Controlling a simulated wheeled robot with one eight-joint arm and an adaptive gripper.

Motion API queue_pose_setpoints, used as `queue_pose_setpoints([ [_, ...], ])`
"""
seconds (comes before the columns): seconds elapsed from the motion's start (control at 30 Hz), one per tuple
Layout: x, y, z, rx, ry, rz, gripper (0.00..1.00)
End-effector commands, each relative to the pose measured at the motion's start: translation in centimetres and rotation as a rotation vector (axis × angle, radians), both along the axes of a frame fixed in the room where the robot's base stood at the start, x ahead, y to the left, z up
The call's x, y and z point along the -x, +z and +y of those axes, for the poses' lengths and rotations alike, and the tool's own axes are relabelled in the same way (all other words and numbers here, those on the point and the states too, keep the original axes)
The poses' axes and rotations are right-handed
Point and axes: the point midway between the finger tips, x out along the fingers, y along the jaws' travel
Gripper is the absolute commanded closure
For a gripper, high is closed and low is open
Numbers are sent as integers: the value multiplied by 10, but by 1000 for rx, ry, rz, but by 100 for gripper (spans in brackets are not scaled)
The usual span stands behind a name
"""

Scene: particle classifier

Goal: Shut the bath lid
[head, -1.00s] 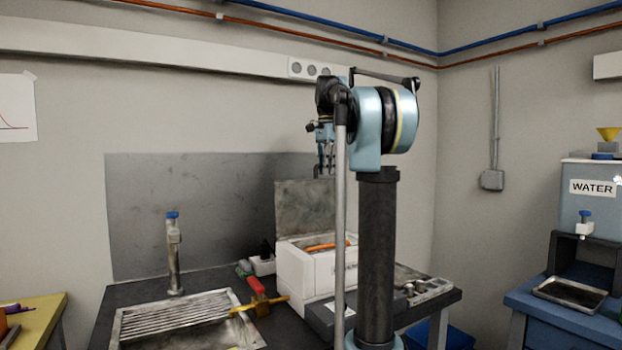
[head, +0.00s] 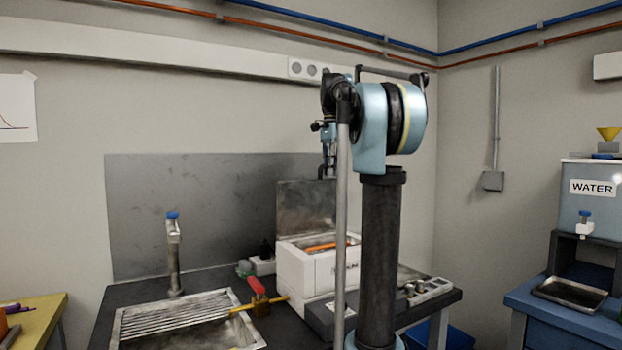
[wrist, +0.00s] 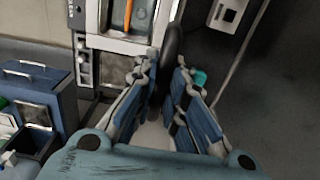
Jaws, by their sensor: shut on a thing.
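The white bath (head: 308,271) stands on the dark bench, left of my arm's column. Its grey lid (head: 300,208) stands open, upright at the back, and an orange rod (head: 320,246) shows inside the bath. My gripper (head: 328,172) is at the lid's upper right edge, partly hidden by my arm. In the wrist view my gripper (wrist: 168,68) is shut on a dark rounded bar (wrist: 170,42), which seems to be the lid handle. The bath's opening, with the orange rod (wrist: 128,14), shows at the top there.
A sink (head: 190,322) with a tap (head: 174,255) lies left of the bath. A water tank (head: 590,205) stands on a blue table at the right. A wall is close behind the lid.

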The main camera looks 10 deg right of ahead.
Motion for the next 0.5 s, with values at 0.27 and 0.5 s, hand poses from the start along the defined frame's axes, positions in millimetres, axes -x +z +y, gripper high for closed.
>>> queue_pose_setpoints([
  [0.27,10,-1,-4,0,1,0,100],
  [0.5,10,-1,-4,0,1,0,100],
])
